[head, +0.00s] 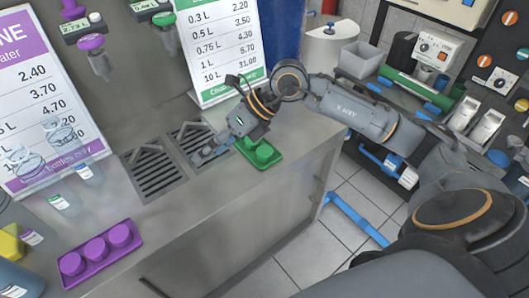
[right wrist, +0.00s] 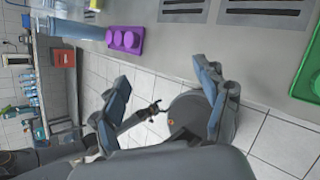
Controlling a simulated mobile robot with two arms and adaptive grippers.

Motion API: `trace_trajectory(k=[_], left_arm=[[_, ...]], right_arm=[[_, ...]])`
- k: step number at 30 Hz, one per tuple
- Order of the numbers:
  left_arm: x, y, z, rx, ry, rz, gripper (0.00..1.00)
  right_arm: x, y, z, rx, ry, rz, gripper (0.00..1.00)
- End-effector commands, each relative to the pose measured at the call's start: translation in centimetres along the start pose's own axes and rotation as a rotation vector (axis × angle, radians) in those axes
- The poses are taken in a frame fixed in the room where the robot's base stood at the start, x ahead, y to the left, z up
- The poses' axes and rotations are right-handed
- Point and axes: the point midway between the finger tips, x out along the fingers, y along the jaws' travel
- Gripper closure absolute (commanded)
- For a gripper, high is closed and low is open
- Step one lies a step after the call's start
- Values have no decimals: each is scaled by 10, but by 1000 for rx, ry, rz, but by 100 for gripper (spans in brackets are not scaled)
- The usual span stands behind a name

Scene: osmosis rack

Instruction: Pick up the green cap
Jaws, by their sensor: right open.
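Green caps (head: 264,151) sit in a small green tray (head: 248,157) near the front edge of the grey counter, below the green price board. Part of the tray also shows at the right edge of the right wrist view (right wrist: 309,75). My right gripper (head: 209,154) is over the counter, just left of the green tray and beside the drain grates. Its two fingers (right wrist: 163,85) are spread wide in the right wrist view, with nothing between them. The gripper and wrist partly hide the far side of the tray. My left gripper does not show.
A purple tray with purple caps (head: 101,248) lies at the front left of the counter; it also shows in the right wrist view (right wrist: 126,40). Drain grates (head: 155,172) are set into the counter. Clear bottles (head: 62,203) stand at left. The counter between is bare.

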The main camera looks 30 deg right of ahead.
Motion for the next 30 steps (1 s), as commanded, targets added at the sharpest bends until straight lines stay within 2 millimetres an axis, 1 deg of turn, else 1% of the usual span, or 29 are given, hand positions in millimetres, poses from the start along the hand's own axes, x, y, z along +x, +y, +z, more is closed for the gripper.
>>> trace_trajectory(k=[1, 2, 3, 4, 6, 7, 9, 11, 14, 21, 24, 30], left_arm=[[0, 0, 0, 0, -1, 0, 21], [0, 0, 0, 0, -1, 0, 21], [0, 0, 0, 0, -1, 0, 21], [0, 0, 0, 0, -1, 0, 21], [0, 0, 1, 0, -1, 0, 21], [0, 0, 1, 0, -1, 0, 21], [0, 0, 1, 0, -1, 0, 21], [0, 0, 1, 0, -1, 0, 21], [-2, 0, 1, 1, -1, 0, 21], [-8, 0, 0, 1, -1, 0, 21], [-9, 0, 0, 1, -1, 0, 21], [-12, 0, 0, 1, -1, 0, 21]], right_arm=[[-20, -32, -3, -15, 59, -141, 26], [-31, -50, -7, -15, 95, -216, 26], [-46, -70, -11, -10, 136, -308, 26], [-58, -82, -14, -4, 163, -368, 26], [-82, -106, -19, 15, 212, -484, 26], [-91, -113, -21, 23, 227, -522, 26], [-106, -124, -24, 39, 253, -585, 26], [-111, -130, -27, 48, 267, -611, 26], [-105, -137, -31, 53, 276, -622, 26], [-67, -163, -44, 52, 276, -618, 26], [-55, -171, -47, 51, 273, -617, 26], [-45, -179, -51, 50, 272, -618, 26]])
